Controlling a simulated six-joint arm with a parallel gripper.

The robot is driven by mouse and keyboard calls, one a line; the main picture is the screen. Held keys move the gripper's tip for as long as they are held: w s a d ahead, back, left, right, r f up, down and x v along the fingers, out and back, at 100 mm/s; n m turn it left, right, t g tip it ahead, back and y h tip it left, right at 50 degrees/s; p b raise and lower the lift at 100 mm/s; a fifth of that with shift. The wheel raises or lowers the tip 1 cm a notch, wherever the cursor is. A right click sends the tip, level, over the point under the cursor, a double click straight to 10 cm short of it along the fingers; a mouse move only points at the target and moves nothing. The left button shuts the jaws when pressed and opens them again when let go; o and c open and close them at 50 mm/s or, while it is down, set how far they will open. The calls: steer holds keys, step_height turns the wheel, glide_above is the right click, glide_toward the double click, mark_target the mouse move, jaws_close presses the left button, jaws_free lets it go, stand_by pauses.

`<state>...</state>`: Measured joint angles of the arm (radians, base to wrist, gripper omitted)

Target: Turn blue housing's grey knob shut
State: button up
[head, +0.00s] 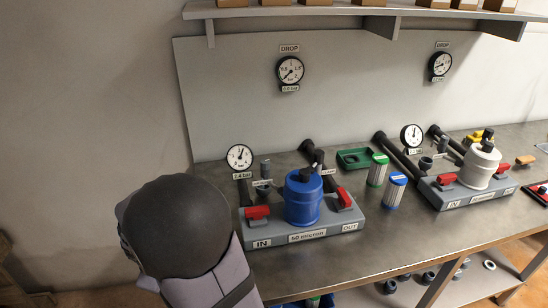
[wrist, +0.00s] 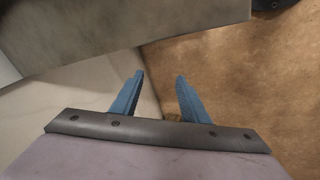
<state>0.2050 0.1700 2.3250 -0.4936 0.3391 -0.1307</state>
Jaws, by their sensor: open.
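The blue housing (head: 303,201) stands upright on a grey base marked IN and OUT, on the bench in the head view. A dark fitting sits on its top. A small dark grey knob-like part (head: 264,174) stands behind the IN side, with a label below it; its setting is too small to read. My gripper (wrist: 160,76) shows in the wrist view with its two blue fingers apart and nothing between them. The blue housing is not in the wrist view. My gripper's fingers do not show in the head view.
Red handles (head: 257,212) flank the blue housing. Green-capped (head: 378,170) and blue-capped (head: 395,191) cylinders stand to its right. A white housing (head: 480,166) stands farther right. A gauge (head: 239,157) rises behind the IN end. Bare bench lies in front of the cylinders.

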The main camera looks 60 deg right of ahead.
steer(key=s+d+r+n+g+h, duration=0.1)
steer(key=s+r+n+g+h, duration=0.2)
steer(key=s, duration=0.1)
steer(key=n+g+h+p, duration=0.2)
steer(key=n+g+h, duration=0.2)
steer(key=n+h, duration=0.6)
glide_toward(269, 161)
steer(key=d+f+m+h, duration=0.2)
steer(key=d, duration=0.4)
steer(key=shift+s+d+f+p, duration=0.1)
steer(key=shift+s+d+p, duration=0.2)
steer(key=shift+d, duration=0.8)
steer(key=shift+s+d+f+p, duration=0.1)
steer(key=shift+s+d+p, duration=0.25)
steer(key=shift+d, duration=0.8)
steer(key=shift+s+d+f+p, duration=0.1)
steer(key=shift+s+d+p, duration=0.2)
steer(key=shift+d, duration=0.8)
jaws_close()
